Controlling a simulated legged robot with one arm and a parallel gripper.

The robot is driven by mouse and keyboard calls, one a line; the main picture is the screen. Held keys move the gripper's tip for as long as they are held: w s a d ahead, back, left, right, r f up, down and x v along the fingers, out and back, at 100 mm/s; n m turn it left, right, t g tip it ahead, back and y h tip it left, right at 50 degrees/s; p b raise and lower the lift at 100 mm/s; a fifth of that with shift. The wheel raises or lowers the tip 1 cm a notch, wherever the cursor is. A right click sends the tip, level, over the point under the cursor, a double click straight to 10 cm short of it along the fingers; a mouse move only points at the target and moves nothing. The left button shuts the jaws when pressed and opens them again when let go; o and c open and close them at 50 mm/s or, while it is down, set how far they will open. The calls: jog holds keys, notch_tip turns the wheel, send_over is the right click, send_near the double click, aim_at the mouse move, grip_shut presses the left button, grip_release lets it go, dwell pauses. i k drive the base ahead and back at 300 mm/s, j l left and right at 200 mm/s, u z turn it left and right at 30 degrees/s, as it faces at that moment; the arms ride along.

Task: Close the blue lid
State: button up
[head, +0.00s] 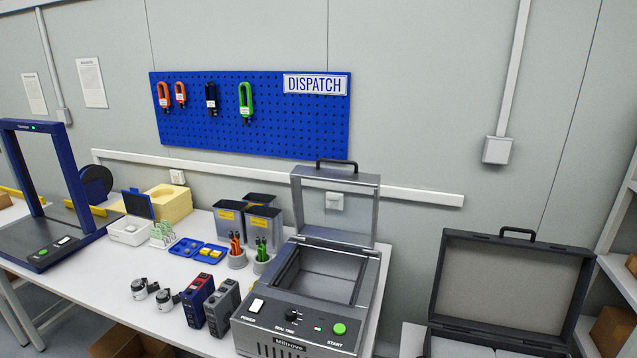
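A dark blue lid (139,204) stands raised, open, at the back of a small white box (130,231) on the left part of the white table. The inside of the white box shows from above, with a small round white thing in it. Nothing touches the lid in this view. My gripper is not in view.
A dark blue frame machine (82,190) stands left of the box, with yellow foam (170,204) behind it. A small rack (163,235) and a blue tray (185,247) lie to its right. A grey machine (310,300) with a raised lid fills the table's right end. Bare table shows in front.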

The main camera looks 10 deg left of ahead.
aim_at(137, 204)
jog(key=j, duration=0.5)
jog(key=i+j+u, duration=0.1)
jog(key=j, duration=0.45)
jog(key=i+j, duration=0.1)
jog(key=j, duration=0.4)
jog(key=i+j+u, duration=0.1)
jog(key=j, duration=0.45)
jog(key=i+j, duration=0.1)
jog(key=j, duration=0.4)
